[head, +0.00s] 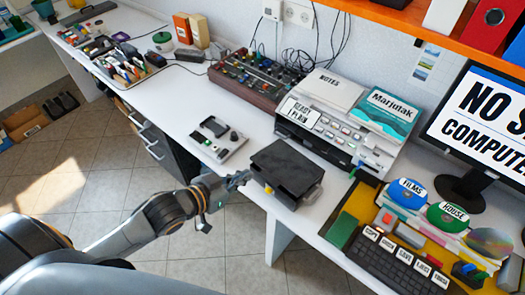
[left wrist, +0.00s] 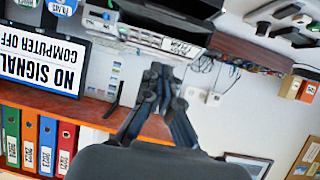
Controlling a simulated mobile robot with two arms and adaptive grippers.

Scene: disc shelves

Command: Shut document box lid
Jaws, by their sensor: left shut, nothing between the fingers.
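The black document box (head: 287,170) sits on the white desk near its front edge, in the middle of the head view. Its dark lid (head: 288,160) lies flat over the top and looks down; I cannot tell whether it is fully closed. A small yellow piece (head: 268,189) shows at its front left corner. My left gripper (head: 244,177) is just left of the box, close to its side, shut and empty; I cannot tell whether it touches. In the left wrist view the shut fingers (left wrist: 161,72) point up the picture. My right gripper is not in view.
A printer (head: 340,130) with books on top stands behind the box. A grey tray (head: 218,138) lies to the left. A keyboard (head: 390,262) and yellow mat with discs are at the right. An orange shelf (head: 395,15) hangs above the desk.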

